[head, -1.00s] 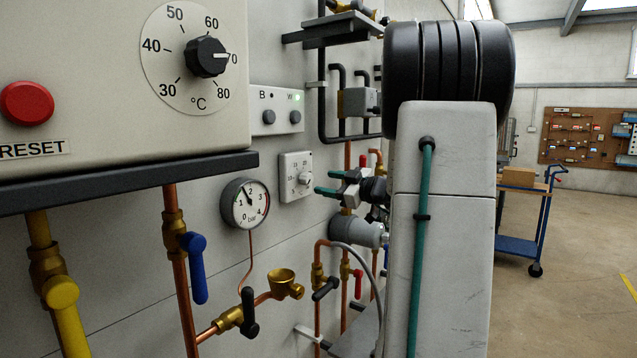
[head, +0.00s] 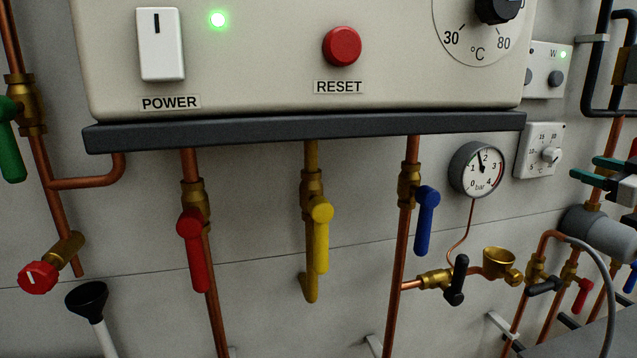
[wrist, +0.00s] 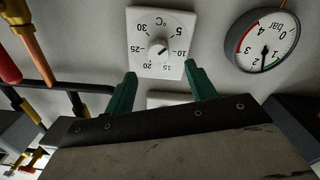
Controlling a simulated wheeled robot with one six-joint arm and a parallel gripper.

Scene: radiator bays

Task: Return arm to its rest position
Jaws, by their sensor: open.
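My gripper (head: 592,168) shows at the right edge of the head view, its green fingers pointing left and spread apart with nothing between them. In the wrist view, the two green fingers (wrist: 160,72) stand apart below a white room thermostat dial (wrist: 160,45), which appears upside down. The same thermostat (head: 539,151) is just left of the fingers in the head view. I see no contact between the fingers and the thermostat. Most of my arm is outside the head view.
A boiler with a red reset button (head: 342,46) fills the top. Red (head: 195,250), yellow (head: 321,235) and blue (head: 426,220) valve handles hang below. A pressure gauge (head: 477,169) is left of the thermostat. A grey cylinder (head: 597,232) and pipes lie below my gripper.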

